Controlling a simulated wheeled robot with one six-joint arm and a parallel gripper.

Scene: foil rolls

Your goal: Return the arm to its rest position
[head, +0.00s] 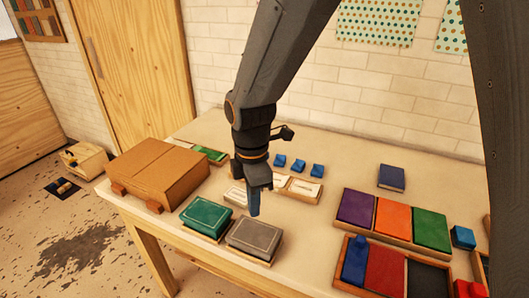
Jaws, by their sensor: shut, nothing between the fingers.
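My arm comes down from the top of the head view, with my gripper (254,204) pointing down above the table (330,200). The fingers look blue and are shut with nothing between them. The tip is just behind a grey book-like block (254,237) in the picture. A green book-like block (206,217) lies to its left. I cannot tell how high the tip is above the table. The gripper partly hides the small trays with white cards (303,190) behind it.
A brown cardboard box (160,170) stands on the table's left end. Several small blue blocks (298,167) sit behind the cards. Trays with purple (356,207), orange and green blocks fill the right side. A dark blue block (391,177) lies behind them. A brick wall (400,95) backs the table.

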